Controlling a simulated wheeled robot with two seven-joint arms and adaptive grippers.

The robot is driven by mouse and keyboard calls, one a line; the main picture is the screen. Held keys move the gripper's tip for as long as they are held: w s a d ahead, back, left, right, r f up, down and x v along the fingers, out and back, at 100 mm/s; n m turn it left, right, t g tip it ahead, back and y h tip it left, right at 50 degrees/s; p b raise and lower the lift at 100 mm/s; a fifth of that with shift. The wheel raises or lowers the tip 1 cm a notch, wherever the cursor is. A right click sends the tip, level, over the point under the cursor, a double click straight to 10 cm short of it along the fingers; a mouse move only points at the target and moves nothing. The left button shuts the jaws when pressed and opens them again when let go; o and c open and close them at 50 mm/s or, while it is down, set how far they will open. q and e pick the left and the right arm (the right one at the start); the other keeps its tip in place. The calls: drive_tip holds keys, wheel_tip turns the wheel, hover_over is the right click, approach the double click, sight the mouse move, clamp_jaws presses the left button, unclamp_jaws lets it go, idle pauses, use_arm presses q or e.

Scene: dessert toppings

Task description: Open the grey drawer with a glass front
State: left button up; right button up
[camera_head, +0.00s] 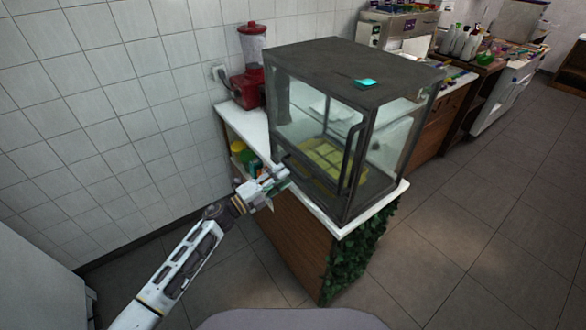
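The dark grey case with a glass front (318,108) stands on a white-topped counter. A dark vertical handle (352,157) is on the right side of its front. A yellow thing (322,160) shows inside through the glass. The front looks shut, though its edges are hard to make out. My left gripper (284,177) is at the lower left of the glass front, well to the left of the handle. Its fingers are small and overlap the case's edge, so I cannot tell how far they are open or whether they touch it. My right gripper is not in view.
A red blender (250,75) stands behind the case by the tiled wall. Green and yellow containers (240,153) sit in the counter's side. Ivy (350,262) hangs on the counter's right face. The floor (480,240) to the right is clear.

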sight(293, 169)
use_arm(q)
drive_tip(key=shift+x, duration=2.6)
clamp_jaws()
drive_tip(key=shift+f, duration=0.1)
